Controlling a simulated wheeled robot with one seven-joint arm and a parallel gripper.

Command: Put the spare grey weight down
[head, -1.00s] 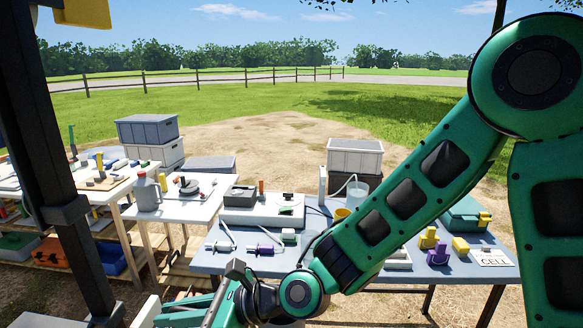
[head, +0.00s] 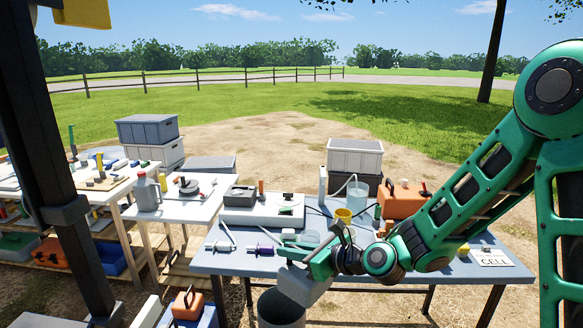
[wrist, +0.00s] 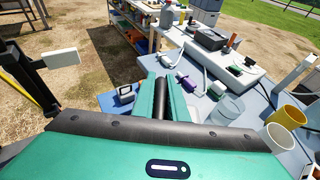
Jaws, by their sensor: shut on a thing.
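My gripper (head: 306,262) is in front of the near edge of the grey-topped table (head: 432,276) in the head view. It is shut on the grey weight (head: 303,286), a pale grey block that hangs tilted below the green fingers. I cannot tell whether that bar belongs to the weight, whose body is not clear there.
An orange case (head: 402,200), a yellow cup (head: 343,214) and clear containers stand on the table. A purple-handled tool (head: 262,249) lies near its front left. A dark post (head: 58,190) rises at far left.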

